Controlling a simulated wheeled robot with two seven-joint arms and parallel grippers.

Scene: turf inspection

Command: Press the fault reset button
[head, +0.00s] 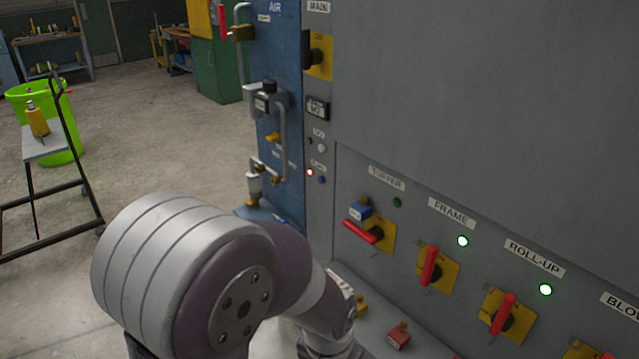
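A grey control cabinet fills the right of the head view. On its narrow left strip, a small blue button (322,180) sits beside a lit red lamp (310,172), under a small label too blurred to read. A pale round button or lamp (321,147) is just above, under another unreadable label. I cannot tell for certain which of these is the fault reset button. One of my arms rises from the bottom middle and bends down to the right, in front of the cabinet's lower left. Neither gripper shows.
Green lamps glow by FRAME and ROLL-UP. A blue AIR panel (275,45) with pipes adjoins it. A black-framed cart (45,141) and green bin (66,150) stand left.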

